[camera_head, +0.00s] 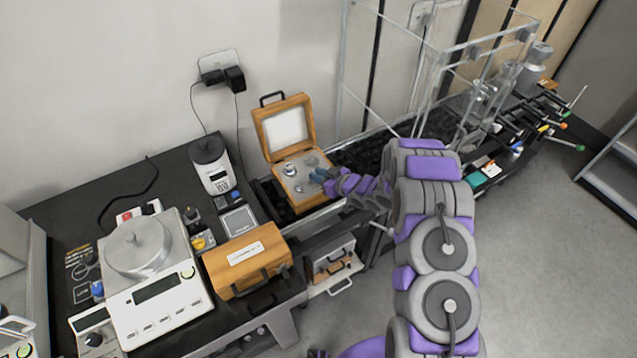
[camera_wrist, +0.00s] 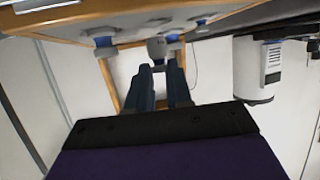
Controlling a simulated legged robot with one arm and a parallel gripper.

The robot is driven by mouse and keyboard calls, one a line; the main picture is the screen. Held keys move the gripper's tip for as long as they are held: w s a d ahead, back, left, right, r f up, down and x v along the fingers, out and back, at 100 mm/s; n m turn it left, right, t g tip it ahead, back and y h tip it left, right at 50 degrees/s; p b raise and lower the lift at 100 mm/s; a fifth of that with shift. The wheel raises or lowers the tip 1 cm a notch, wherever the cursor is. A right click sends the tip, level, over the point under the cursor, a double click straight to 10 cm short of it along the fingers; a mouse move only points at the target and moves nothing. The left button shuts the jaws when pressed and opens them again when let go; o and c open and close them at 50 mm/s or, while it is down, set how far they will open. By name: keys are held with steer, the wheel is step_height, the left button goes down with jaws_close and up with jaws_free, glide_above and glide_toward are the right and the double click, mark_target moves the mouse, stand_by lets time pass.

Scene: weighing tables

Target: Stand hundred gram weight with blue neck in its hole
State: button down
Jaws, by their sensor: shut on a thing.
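A closed wooden case (camera_head: 246,258) and a balance (camera_head: 150,275) are on the bench at left. A white-and-black device (camera_head: 212,165) stands left of the open box. Clear panels (camera_head: 385,75) rise behind and right of it.

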mark_target(318, 187)
steer(key=f, duration=0.1)
steer(key=a+f, duration=0.1)
steer(key=f, duration=0.1)
steer(key=shift+f+b, duration=0.2)
steer(key=shift+b, duration=0.15)
steer(key=c, duration=1)
jaws_free()
steer(key=shift+d+r, duration=0.1)
steer(key=shift+d, duration=0.2)
steer(key=p+v, duration=0.2)
steer(key=v, duration=1)
steer(key=shift+a+r, duration=0.1)
steer(key=shift+a, duration=0.05)
